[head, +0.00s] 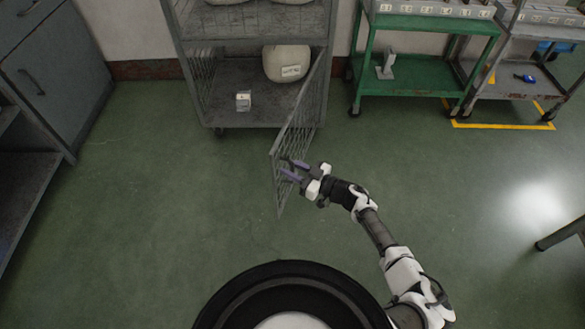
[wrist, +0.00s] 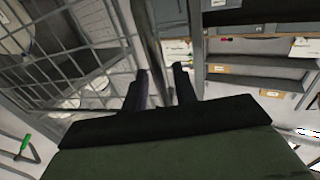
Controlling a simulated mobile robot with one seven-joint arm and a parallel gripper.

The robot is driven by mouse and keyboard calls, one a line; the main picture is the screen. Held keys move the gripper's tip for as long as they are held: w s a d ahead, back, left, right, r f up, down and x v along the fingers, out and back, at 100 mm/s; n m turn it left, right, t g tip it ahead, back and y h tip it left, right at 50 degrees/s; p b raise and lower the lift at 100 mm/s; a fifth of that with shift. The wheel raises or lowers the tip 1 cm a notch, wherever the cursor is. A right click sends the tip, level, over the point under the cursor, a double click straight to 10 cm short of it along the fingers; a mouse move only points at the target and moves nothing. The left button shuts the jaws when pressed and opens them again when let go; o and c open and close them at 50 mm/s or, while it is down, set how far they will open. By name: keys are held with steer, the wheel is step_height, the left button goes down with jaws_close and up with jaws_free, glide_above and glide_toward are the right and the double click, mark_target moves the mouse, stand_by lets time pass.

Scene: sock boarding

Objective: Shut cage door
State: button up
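The cage door (head: 296,128) is a grey wire-mesh panel on the right side of the grey cage trolley (head: 218,88). It stands open, swung out toward me over the floor. My gripper (head: 292,170) is at the door's free outer end, its purple-grey fingers pointing left and spread apart. In the wrist view my gripper (wrist: 160,88) has a gap between its dark fingers. The door's grey edge bar (wrist: 149,35) runs up from between or just beyond the fingertips, with the mesh to its left. I cannot tell whether the fingers touch it.
Inside the trolley are a pale sack (head: 287,63) and a small white box (head: 243,101). A green cart (head: 425,75) stands to the right and a grey cabinet (head: 55,60) at the left. The green floor (head: 160,190) left of the door is clear.

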jaws_close()
steer(key=shift+a, duration=0.15)
